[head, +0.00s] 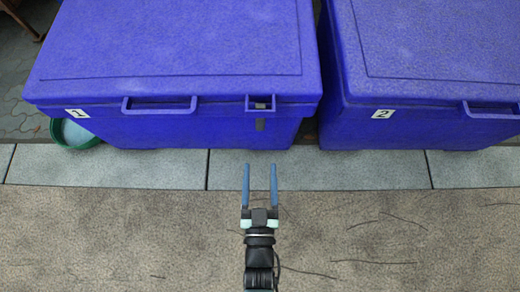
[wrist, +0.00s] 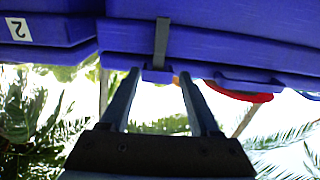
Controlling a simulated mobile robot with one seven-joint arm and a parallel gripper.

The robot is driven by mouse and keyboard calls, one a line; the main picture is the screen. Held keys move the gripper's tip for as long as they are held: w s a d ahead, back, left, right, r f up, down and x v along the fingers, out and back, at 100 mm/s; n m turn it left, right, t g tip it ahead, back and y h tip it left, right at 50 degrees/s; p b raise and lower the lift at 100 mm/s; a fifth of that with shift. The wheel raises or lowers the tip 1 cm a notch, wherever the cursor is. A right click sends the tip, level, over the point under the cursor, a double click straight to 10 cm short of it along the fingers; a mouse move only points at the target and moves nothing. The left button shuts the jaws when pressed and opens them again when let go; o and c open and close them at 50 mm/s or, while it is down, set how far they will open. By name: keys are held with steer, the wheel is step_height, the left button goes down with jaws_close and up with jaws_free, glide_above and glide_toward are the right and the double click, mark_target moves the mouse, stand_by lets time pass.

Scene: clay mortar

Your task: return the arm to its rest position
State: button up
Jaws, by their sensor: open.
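My gripper (head: 260,168) is open, its two blue fingers apart with nothing between them. In the head view it points away from me over the grey paving strip, just in front of the blue box marked 1 (head: 180,50). The wrist view also shows my gripper (wrist: 159,73) open and empty. A dark strap-like latch (head: 260,114) hangs on the front of that box, straight ahead of the fingers. The latch (wrist: 161,43) shows beyond the fingertips in the wrist view. The gap between fingers and box cannot be judged exactly.
A second blue box, marked 2 (head: 430,50), stands to the right with a narrow gap between. A green-rimmed bowl (head: 77,134) sits by the left box's lower corner. A red rounded thing (wrist: 236,94) shows in the wrist view. The brown ground (head: 120,240) is clear.

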stand_by(0.3)
steer(key=w+r+t+p, duration=0.2)
steer(key=w+r, duration=1.1)
steer(key=r, duration=0.4)
steer(key=w+d+r+t+p, duration=0.1)
steer(key=w+r+t, duration=0.15)
steer(key=r, duration=0.95)
steer(key=w+r+t+p, duration=0.1)
steer(key=w+r, duration=0.3)
steer(key=r, duration=0.9)
steer(key=s+r+t+p, duration=0.1)
steer(key=s+r, duration=0.4)
steer(key=r, duration=0.7)
steer(key=s+r+t+p, duration=0.2)
steer(key=s+r, duration=0.3)
steer(key=r, duration=0.6)
steer(key=s+r+t+p, duration=0.1)
steer(key=s+r, duration=0.3)
steer(key=r, duration=0.8)
step_height(320, 180, up, 36)
steer(key=a+p, duration=0.1)
steer(key=p, duration=3.6)
steer(key=shift+w, duration=0.3)
steer(key=shift+f, duration=0.1)
